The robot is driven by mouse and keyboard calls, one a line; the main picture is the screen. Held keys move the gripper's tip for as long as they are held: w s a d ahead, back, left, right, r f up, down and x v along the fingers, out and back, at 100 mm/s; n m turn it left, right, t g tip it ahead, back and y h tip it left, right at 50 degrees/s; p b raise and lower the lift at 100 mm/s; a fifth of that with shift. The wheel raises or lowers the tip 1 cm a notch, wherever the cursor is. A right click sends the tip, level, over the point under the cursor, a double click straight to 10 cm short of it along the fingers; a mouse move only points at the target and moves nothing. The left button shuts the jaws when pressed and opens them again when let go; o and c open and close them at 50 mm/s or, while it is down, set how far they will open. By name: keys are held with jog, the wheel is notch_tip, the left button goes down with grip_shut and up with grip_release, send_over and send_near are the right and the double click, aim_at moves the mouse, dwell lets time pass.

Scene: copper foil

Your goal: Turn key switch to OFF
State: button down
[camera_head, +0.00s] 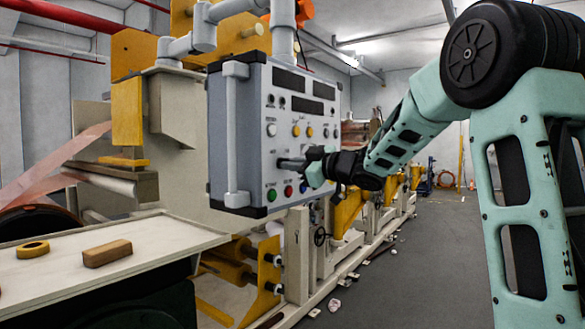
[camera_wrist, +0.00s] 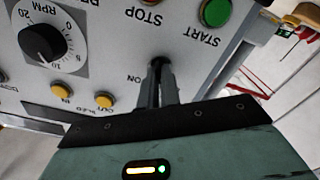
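In the wrist view, the panel appears upside down. My two dark fingers (camera_wrist: 158,80) are close together at the key switch (camera_wrist: 156,63), beside the "ON" label. Only a dark part of the switch shows at the tips; the fingers hide the rest. They appear shut on it. The key's exact angle and any OFF label cannot be made out.
The green START button (camera_wrist: 215,11), the red STOP button (camera_wrist: 158,3) and the RPM knob (camera_wrist: 43,43) are near my fingers. A grey handle (camera_head: 235,135) runs down the panel's left side.

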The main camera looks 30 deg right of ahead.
jog(key=shift+r, duration=0.1)
jog(key=c, duration=1.6)
grip_release()
jog(key=b+v, duration=0.4)
jog(key=v, duration=1.3)
jog(key=shift+s+d, duration=0.1)
jog(key=shift+s, duration=0.1)
